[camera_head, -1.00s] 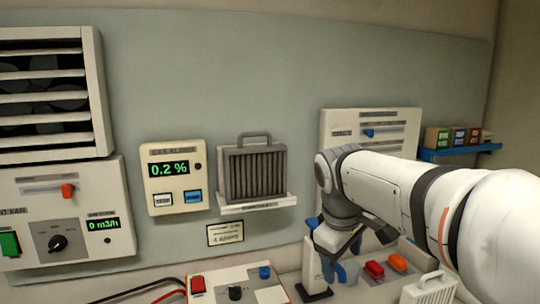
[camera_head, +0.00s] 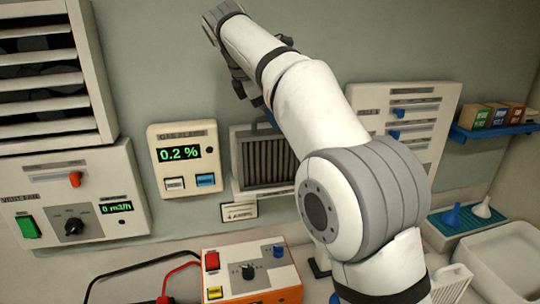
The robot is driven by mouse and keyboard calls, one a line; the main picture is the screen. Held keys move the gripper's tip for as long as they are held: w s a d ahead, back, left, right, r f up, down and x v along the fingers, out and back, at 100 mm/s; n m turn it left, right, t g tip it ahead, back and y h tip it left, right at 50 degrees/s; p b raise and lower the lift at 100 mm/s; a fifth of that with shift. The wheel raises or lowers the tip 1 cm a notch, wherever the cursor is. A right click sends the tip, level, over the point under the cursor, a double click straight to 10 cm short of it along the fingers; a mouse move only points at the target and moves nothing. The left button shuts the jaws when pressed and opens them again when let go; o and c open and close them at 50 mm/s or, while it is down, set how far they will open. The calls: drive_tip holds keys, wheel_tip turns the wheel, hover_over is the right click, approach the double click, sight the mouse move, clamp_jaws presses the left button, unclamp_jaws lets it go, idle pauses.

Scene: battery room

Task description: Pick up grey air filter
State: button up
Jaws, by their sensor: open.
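The grey air filter (camera_head: 251,155) stands upright on a small white wall shelf (camera_head: 249,193). It has a pleated front and a handle on top.
The gas alarm panel (camera_head: 183,140) is left of the filter. A fan control panel (camera_head: 40,222) and louvred vent (camera_head: 20,95) are further left. An orange-and-white device (camera_head: 283,262) with cables sits below. At right are a switch panel (camera_head: 440,98), a blue shelf of boxes (camera_head: 495,130) and a white basin (camera_head: 512,250).

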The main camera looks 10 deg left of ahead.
drive_tip(key=shift+s+f, duration=0.1)
drive_tip(key=shift+f, duration=0.3)
hover_over(271, 151)
drive_tip(key=w, duration=0.2)
drive_tip(key=shift+w+d+f, duration=0.1)
drive_tip(key=shift+d+f, duration=0.05)
drive_tip(key=shift+f, duration=0.9)
drive_tip(key=shift+d+f, duration=0.15)
drive_tip(key=shift+f, duration=0.9)
drive_tip(key=shift+c, duration=0.3)
clamp_jaws()
